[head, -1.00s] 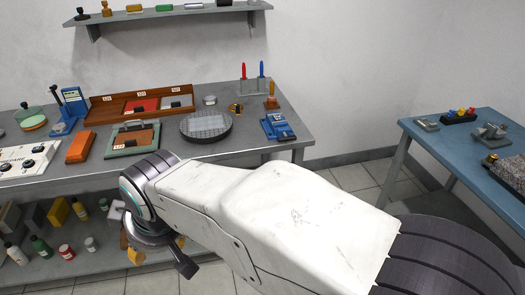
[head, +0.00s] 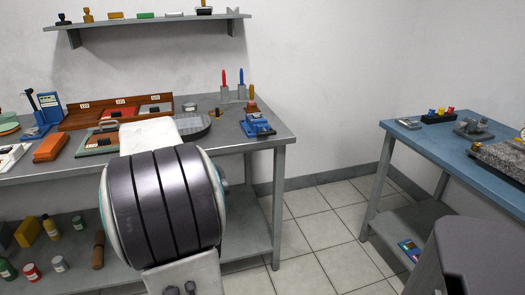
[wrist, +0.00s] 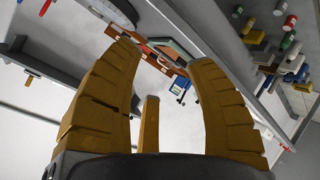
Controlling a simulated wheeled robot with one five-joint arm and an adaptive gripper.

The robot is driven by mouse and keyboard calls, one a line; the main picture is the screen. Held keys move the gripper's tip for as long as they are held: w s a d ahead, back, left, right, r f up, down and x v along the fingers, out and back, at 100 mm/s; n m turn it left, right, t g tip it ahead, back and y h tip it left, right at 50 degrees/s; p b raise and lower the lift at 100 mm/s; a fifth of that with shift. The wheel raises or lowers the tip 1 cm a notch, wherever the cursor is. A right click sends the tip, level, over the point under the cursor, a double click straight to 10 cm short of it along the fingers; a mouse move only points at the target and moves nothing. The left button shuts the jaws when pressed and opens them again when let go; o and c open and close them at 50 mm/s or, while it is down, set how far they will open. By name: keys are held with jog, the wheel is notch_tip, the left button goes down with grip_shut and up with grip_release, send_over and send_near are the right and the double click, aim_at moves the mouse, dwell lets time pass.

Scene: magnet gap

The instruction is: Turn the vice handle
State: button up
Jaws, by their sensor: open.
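A small blue device with grey metal parts (head: 257,125) sits near the right front corner of the grey workbench; it looks like a vice, but its handle is too small to make out. A grey metal fixture (head: 472,128) on the blue table at right could also be a vice; I cannot tell. My gripper (wrist: 160,54) shows in the wrist view with its brown fingers spread apart and nothing between them. In the head view my own arm hides it. It is apart from both devices.
A wall shelf (head: 150,20) hangs above. The blue table (head: 440,145) stands at right. Tiled floor (head: 320,225) between them is clear.

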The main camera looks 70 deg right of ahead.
jog(key=s+d+f+g+h+b, duration=0.1)
jog(key=s+d+f+h+b, duration=0.2)
jog(key=d, duration=0.6)
jog(key=s+d+f+h+b, duration=0.25)
jog(key=s+d, duration=0.25)
jog(key=d, duration=0.4)
jog(key=n+g+h+b, duration=0.1)
jog(key=g+h+b, duration=0.2)
jog(key=b, duration=0.3)
send_near(267, 133)
jog(key=x, duration=0.4)
jog(key=shift+w+f, duration=0.1)
jog(key=shift+f, duration=0.15)
jog(key=shift+b+x, duration=0.5)
jog(key=shift+x, duration=0.35)
jog(key=shift+p+x, duration=0.4)
jog(key=shift+x, duration=2.15)
jog(key=shift+r, duration=0.15)
jog(key=shift+c, duration=0.2)
grip_shut()
